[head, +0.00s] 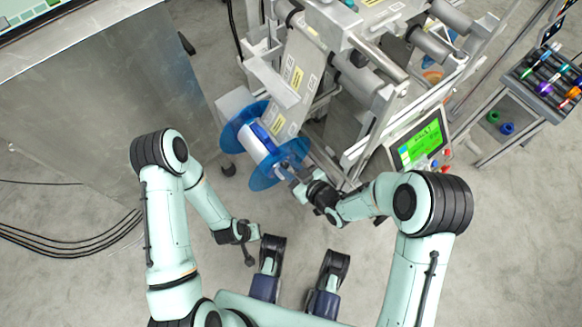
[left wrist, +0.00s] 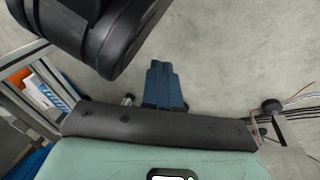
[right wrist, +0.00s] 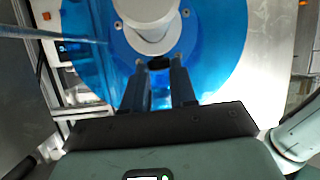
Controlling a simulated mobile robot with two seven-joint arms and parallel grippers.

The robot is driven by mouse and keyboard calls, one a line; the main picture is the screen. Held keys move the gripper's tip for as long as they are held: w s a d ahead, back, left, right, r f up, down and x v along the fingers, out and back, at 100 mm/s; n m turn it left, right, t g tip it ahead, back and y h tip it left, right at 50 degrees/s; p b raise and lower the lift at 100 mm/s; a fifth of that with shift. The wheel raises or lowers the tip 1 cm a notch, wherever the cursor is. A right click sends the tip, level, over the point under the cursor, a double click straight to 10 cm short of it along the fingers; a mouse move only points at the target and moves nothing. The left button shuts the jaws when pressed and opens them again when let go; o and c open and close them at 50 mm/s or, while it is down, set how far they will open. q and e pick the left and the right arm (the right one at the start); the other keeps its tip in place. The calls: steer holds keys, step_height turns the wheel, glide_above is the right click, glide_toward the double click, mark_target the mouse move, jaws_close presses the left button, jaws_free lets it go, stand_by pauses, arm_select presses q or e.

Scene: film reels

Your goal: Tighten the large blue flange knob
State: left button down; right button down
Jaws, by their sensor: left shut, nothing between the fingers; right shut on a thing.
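The large blue flange (head: 272,168) is a translucent blue disc on the near end of the reel, in front of the machine. In the right wrist view the flange (right wrist: 215,55) fills the upper middle, with a pale grey round hub (right wrist: 150,15) at its centre. My right gripper (head: 297,184) reaches the near face of the flange. In its wrist view the fingers (right wrist: 160,72) are closed on the small dark flange knob (right wrist: 158,62) just below the hub; the fingertips partly hide it. My left gripper (head: 248,258) hangs low, shut and empty, away from the reel; its fingers (left wrist: 165,82) are together.
The machine frame and rollers (head: 350,75) stand behind the reel. A control panel with a green screen (head: 422,145) stands to the right. A cart with small bottles (head: 545,80) is at far right. A metal cabinet (head: 110,90) is at left. Open floor lies around my left gripper.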

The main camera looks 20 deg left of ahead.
steer(key=shift+s+a+m+t+h, duration=0.25)
steer(key=shift+m+t+h, duration=0.25)
steer(key=shift+m+t, duration=0.3)
steer(key=shift+s+a+m+t+h, duration=0.15)
steer(key=shift+s+m+t+h, duration=0.05)
steer(key=shift+m+t+h, duration=0.55)
steer(key=shift+s+a+m+t+h, duration=0.1)
steer(key=shift+a+m+t+h, duration=0.1)
steer(key=shift+m+t+h, duration=0.7)
arm_select(q)
steer(key=shift+w+d+r+t+p, duration=0.1)
steer(key=shift+w+r+t+p, duration=0.3)
steer(key=shift+w+r, duration=0.45)
arm_select(e)
steer(key=shift+a+m+t+h, duration=0.15)
steer(key=shift+m+t+h, duration=0.2)
steer(key=shift+m+h, duration=0.9)
steer(key=c, duration=0.9)
jaws_free()
